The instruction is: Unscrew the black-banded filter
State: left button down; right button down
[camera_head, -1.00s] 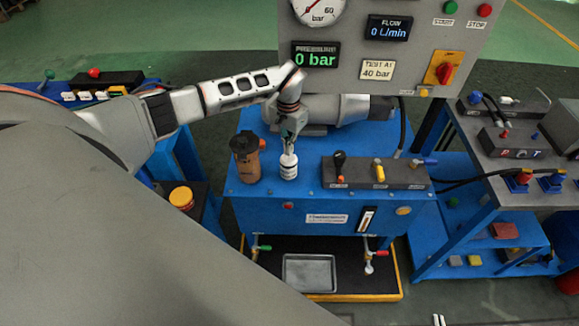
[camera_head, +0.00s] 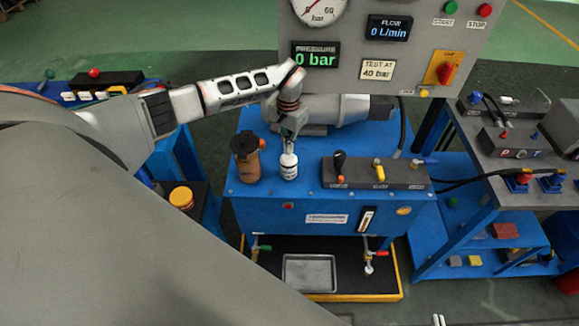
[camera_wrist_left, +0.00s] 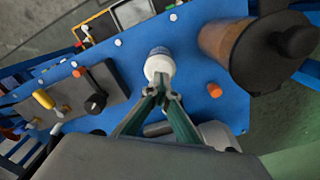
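The black-banded filter (camera_head: 289,166) is a small white canister with a dark band. It stands upright on top of the blue test stand (camera_head: 310,198), right of a brown canister with a black cap (camera_head: 246,158). My left gripper (camera_head: 289,139) reaches down over it from above. In the left wrist view the filter (camera_wrist_left: 160,64) shows beyond the fingertips, and the green-grey fingers of my left gripper (camera_wrist_left: 161,93) converge on its narrow upper end. They appear shut on it. The filter's far side is hidden.
A dark valve block with levers (camera_head: 378,175) sits right of the filter. A pressure panel (camera_head: 390,45) stands behind, with its display at 0 bar. A grey motor (camera_head: 355,109) lies behind the gripper. A metal tray (camera_head: 309,272) is below the stand.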

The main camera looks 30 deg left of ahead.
pick_arm(q)
jog(key=shift+r, duration=0.15)
dwell(0.4)
jog(key=c, duration=2.4)
grip_release()
jog(key=shift+o, duration=0.2)
jog(key=shift+r, duration=2.5)
